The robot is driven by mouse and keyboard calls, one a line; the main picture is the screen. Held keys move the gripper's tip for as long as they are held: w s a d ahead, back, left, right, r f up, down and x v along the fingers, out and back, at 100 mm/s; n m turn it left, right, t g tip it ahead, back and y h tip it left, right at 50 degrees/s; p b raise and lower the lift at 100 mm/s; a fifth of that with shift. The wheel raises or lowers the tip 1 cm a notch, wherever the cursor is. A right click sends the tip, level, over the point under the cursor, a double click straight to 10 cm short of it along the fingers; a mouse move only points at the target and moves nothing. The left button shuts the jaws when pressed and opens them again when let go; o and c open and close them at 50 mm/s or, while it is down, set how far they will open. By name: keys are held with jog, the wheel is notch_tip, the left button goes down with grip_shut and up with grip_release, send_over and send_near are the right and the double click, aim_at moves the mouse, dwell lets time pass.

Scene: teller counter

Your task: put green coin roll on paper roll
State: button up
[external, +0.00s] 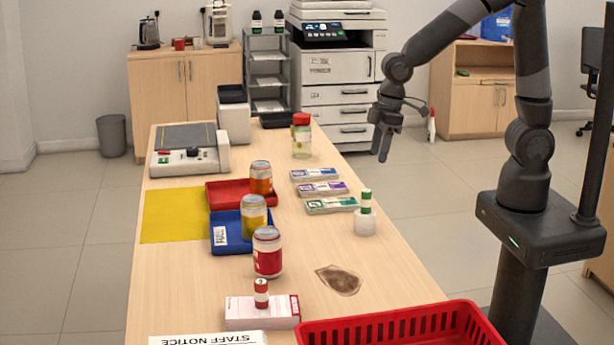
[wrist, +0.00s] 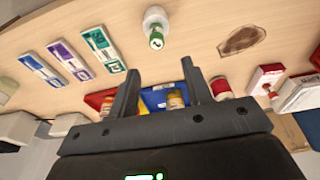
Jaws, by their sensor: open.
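The green coin roll (external: 366,201), green with a white band, stands upright on top of the white paper roll (external: 366,224) near the right side of the counter. In the wrist view the green coin roll (wrist: 156,39) is seen in line with the paper roll (wrist: 155,15), beyond the fingertips. My gripper (external: 384,150) is open and empty, above and behind the pair in the external view, clear of both. The wrist view shows both fingers of my gripper (wrist: 160,70) spread apart with nothing held.
Banded note bundles (external: 330,205) lie just left of the paper roll. A red-white roll (external: 261,293) stands on a box (external: 240,314). A red basket (external: 400,332) is at the near right. A brown stain (external: 339,280) marks the counter.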

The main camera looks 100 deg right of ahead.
jog(key=s+a+r+t, duration=0.1)
jog(key=s+a+r, duration=0.2)
jog(key=s+r, duration=0.3)
jog(key=s+a+r+t, duration=0.2)
jog(key=s+r, duration=0.5)
jog(key=s, duration=0.4)
jog(key=shift+s+a+r+t, duration=0.15)
jog(key=shift+a+t, duration=0.15)
jog(key=shift+a, duration=0.3)
